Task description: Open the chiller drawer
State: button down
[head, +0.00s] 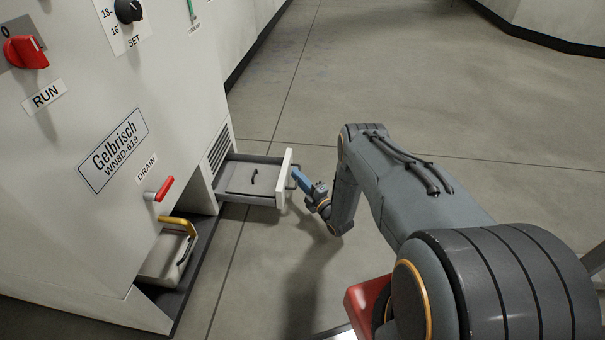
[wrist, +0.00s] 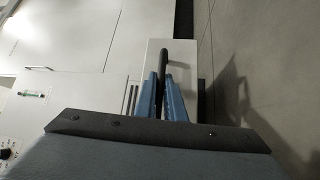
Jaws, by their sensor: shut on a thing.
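The chiller drawer (head: 246,201) stands pulled out low on the side of the white machine, near the vent slots. Its tray is grey and holds a flat grey piece with a small dark handle. Its white front (head: 284,178) faces my arm and carries a dark bar handle (wrist: 164,58). My gripper (head: 298,178) is at the outer side of the front. In the wrist view its blue fingers (wrist: 164,82) are closed around the dark handle. The exact contact is small in the head view.
The white machine (head: 75,190) has a red RUN knob (head: 25,52), a black SET dial (head: 128,10) and a red DRAIN lever (head: 160,189). A bin with a yellow handle (head: 178,224) sits in the lower opening. The grey floor (head: 300,100) around the drawer is clear.

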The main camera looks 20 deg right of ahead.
jog(key=shift+s, duration=0.1)
jog(key=c, duration=1.8)
grip_release()
jog(key=shift+c, duration=0.2)
jog(key=p+v, duration=0.2)
jog(key=v, duration=0.6)
jog(key=shift+p, duration=0.3)
jog(key=shift+f, duration=0.1)
